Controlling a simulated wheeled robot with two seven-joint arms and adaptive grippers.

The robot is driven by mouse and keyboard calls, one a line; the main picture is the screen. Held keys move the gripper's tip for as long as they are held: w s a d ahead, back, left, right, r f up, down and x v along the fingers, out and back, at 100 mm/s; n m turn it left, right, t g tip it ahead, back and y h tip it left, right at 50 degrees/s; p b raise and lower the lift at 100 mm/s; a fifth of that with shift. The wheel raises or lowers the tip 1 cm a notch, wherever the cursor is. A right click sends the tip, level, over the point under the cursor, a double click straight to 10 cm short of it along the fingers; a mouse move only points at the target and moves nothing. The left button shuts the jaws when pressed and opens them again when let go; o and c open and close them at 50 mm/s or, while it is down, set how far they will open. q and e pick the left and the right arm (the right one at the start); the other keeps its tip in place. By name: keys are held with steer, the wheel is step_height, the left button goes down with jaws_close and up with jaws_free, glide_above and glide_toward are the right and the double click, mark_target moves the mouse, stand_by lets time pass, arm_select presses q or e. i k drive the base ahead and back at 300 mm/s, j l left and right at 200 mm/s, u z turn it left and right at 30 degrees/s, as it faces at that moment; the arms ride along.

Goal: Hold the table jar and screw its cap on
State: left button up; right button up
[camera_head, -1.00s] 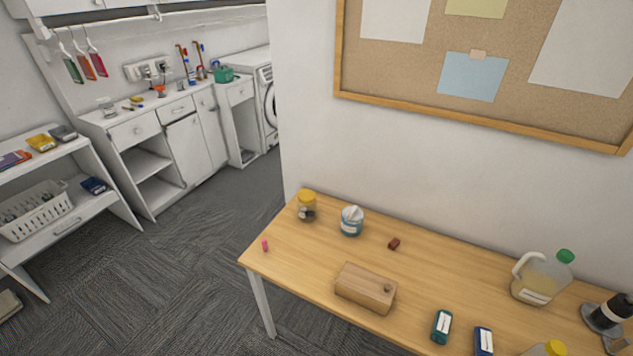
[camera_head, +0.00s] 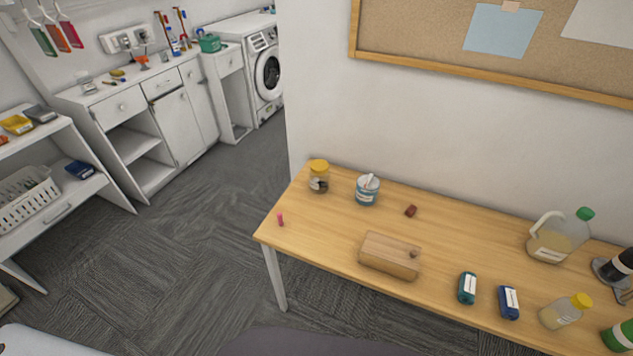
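A small clear jar (camera_head: 319,180) with dark contents stands upright at the far left corner of the wooden table (camera_head: 450,232). Neither of my grippers is in view.
The table also holds a blue-and-white tub (camera_head: 367,190), a wooden box (camera_head: 390,255), a green-capped jug (camera_head: 558,236), a teal pack (camera_head: 467,288) and a blue pack (camera_head: 508,302). A wall with a corkboard rises behind. Carpet floor (camera_head: 190,250) is open at left.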

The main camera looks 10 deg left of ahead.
mark_target(319, 184)
steer(key=j+z, duration=0.15)
steer(key=j, duration=0.3)
steer(key=j+z, duration=0.15)
steer(key=j, duration=0.3)
steer(key=k+j+z, duration=0.15)
steer(key=j, duration=0.25)
steer(key=j+z, duration=0.1)
steer(key=j, duration=0.35)
steer(key=k+j+z, duration=0.15)
steer(key=j, duration=0.25)
steer(key=k+j+z, duration=0.15)
steer(key=j, duration=0.25)
